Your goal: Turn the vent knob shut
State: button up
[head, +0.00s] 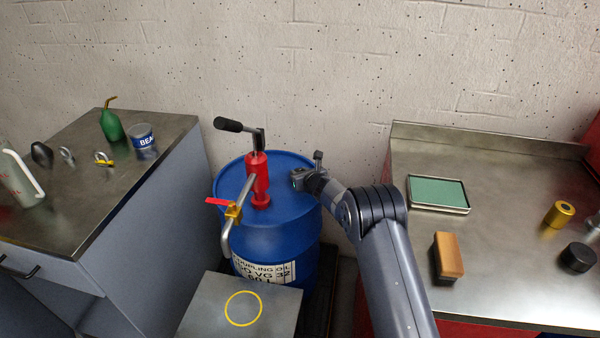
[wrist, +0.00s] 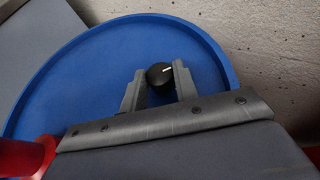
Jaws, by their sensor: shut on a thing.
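The vent knob (wrist: 160,75) is a small black round knob with a white pointer line, on the blue drum lid (wrist: 90,80). In the wrist view the line points right and slightly up. My gripper (wrist: 160,82) has one finger on each side of the knob and is shut on it. In the head view my gripper (head: 300,178) is over the right part of the drum (head: 275,232) lid and hides the knob there.
A red hand pump (head: 259,180) with a black handle stands on the lid, left of my gripper. Its spout has a red-levered brass valve (head: 233,212). A grey stand (head: 205,305) with a yellow ring is in front. Benches stand left (head: 75,210) and right (head: 500,270).

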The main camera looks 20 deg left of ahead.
jog(key=shift+w+d+r+n+y+p, duration=0.15)
jog(key=shift+n+y+p, duration=0.15)
jog(key=shift+p, duration=0.3)
jog(key=shift+g+p, duration=0.3)
jog(key=shift+g, duration=0.1)
jog(key=shift+f+n+g+y, duration=0.2)
jog(key=shift+n+g+y, duration=0.45)
jog(key=shift+n, duration=0.25)
jog(key=n+g+y+b, duration=0.1)
jog(key=n+g+b, duration=0.1)
jog(key=b, duration=0.1)
jog(key=shift+w+d+f+y, duration=0.1)
jog(key=shift+w+f+y, duration=0.1)
jog(key=shift+y, duration=0.15)
jog(key=shift+n+g, duration=0.35)
jog(key=shift+n, duration=0.05)
jog(key=shift+r+n+g+b, duration=0.2)
jog(key=shift+n+g+b, duration=0.1)
jog(key=shift+b, duration=0.35)
jog(key=o, duration=1)
jog(key=shift+c, duration=0.2)
